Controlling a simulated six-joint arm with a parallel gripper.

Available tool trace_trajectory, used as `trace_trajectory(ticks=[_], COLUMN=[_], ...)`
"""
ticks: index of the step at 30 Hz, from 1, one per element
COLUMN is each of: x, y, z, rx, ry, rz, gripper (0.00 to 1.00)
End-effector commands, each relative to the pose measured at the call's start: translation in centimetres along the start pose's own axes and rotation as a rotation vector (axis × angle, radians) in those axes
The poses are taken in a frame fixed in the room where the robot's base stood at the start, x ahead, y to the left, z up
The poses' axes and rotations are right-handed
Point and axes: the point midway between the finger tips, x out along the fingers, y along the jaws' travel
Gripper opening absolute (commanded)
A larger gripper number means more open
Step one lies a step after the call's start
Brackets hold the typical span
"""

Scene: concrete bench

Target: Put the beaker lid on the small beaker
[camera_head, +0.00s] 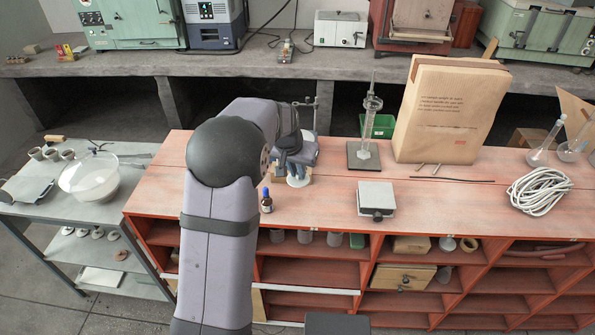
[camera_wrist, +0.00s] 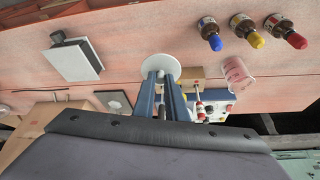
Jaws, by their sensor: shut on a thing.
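The beaker lid (camera_wrist: 160,66) is a white disc at my fingertips in the wrist view; in the head view its white edge (camera_head: 299,182) shows below my gripper (camera_head: 293,168). My gripper, also in the wrist view (camera_wrist: 161,82), is shut on the lid from its upper side. The lid is over the red bench top; its exact height is hard to tell. The small beaker (camera_wrist: 238,75), clear with pinkish markings, stands to the right of the lid in the wrist view, apart from it. My arm hides the beaker in the head view.
Brown bottles with blue (camera_wrist: 209,32), yellow (camera_wrist: 243,30) and red (camera_wrist: 284,30) caps stand near the beaker. A flat-topped grey device (camera_head: 376,198), a stand (camera_head: 365,155) and a large paper bag (camera_head: 450,110) are to the right. Red bench top around the device is clear.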

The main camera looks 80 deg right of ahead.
Motion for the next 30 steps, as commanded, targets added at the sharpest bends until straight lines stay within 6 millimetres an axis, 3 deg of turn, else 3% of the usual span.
trace_trajectory(ticks=[5, 20, 26, 30], x=[-0.8, -0.8, -0.3, 0.2], y=[0.0, -0.7, -4.1, -8.0], z=[-0.3, -0.8, -2.3, -3.6], rx=[0.000, -0.003, -0.009, -0.013], ry=[0.001, 0.000, -0.006, -0.008], rz=[0.000, -0.001, -0.005, -0.006], gripper=[0.00, 0.00, 0.00, 0.00])
